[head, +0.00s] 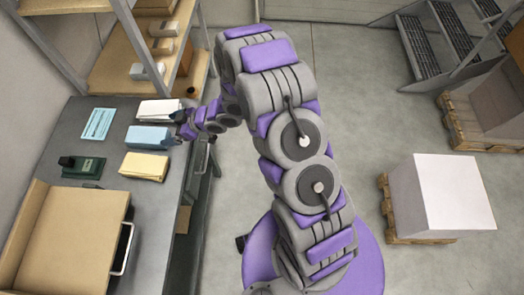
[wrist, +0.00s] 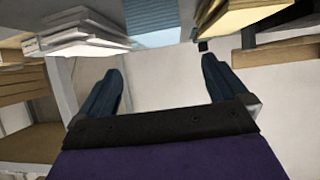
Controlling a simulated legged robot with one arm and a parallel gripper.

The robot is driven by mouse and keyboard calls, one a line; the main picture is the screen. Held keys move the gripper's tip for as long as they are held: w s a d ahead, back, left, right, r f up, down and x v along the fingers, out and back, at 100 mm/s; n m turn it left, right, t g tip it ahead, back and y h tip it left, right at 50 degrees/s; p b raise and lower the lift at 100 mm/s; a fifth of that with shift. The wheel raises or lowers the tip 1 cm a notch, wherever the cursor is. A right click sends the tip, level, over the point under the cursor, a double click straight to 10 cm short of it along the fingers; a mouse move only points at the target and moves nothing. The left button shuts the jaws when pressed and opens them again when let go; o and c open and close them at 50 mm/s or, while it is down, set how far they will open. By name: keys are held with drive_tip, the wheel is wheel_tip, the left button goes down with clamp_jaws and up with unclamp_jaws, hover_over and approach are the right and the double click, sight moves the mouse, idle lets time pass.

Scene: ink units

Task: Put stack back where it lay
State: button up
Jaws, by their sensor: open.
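Three paper stacks lie in a row on the dark counter (head: 120,192): a white one (head: 157,111), a light blue one (head: 147,137) and a cream one (head: 144,166). The frames do not mark which stack the task means. My gripper (head: 184,124) is at the right end of the white and blue stacks, by the counter edge. In the wrist view my gripper (wrist: 162,65) has its fingers spread, with nothing held between them. Beyond the fingers are the white stack (wrist: 80,38), the blue surface (wrist: 153,36) and the cream stack (wrist: 238,22).
A blue patterned card (head: 98,123) and a dark green item (head: 82,167) lie on the counter. A tan tray (head: 62,240) fills its near end. A wooden shelf (head: 115,72) with boxes stands behind. A white block (head: 452,192) on a pallet stands right; floor between is clear.

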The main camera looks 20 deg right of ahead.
drive_tip(key=w+d+r+m+t+h, duration=0.1)
drive_tip(key=w+d+r+m+h, duration=0.2)
drive_tip(key=d, duration=0.4)
drive_tip(key=s+d+r+m+h, duration=0.1)
drive_tip(key=s+d+r+h, duration=0.25)
drive_tip(key=d, duration=0.25)
drive_tip(key=s+d+r+m+g+h, duration=0.1)
drive_tip(key=s+d+r+m+h, duration=0.1)
drive_tip(key=d+r, duration=0.35)
drive_tip(key=s+d+r+m+h, duration=0.1)
drive_tip(key=s+d+r+h, duration=0.2)
drive_tip(key=d, duration=0.4)
drive_tip(key=s+d+r+m+g+h, duration=0.1)
drive_tip(key=s+d+r+m+g, duration=0.15)
drive_tip(key=s, duration=0.45)
drive_tip(key=s+d+r+m+g, duration=0.1)
drive_tip(key=s+r, duration=0.3)
drive_tip(key=s, duration=0.4)
drive_tip(key=s+a+r+m+g, duration=0.1)
drive_tip(key=s+g, duration=0.1)
drive_tip(key=s, duration=0.6)
drive_tip(key=s+a+r+m+g+y, duration=0.1)
drive_tip(key=s+a+r, duration=0.1)
drive_tip(key=s, duration=0.7)
drive_tip(key=shift+g, duration=0.35)
drive_tip(key=shift+m+y, duration=0.25)
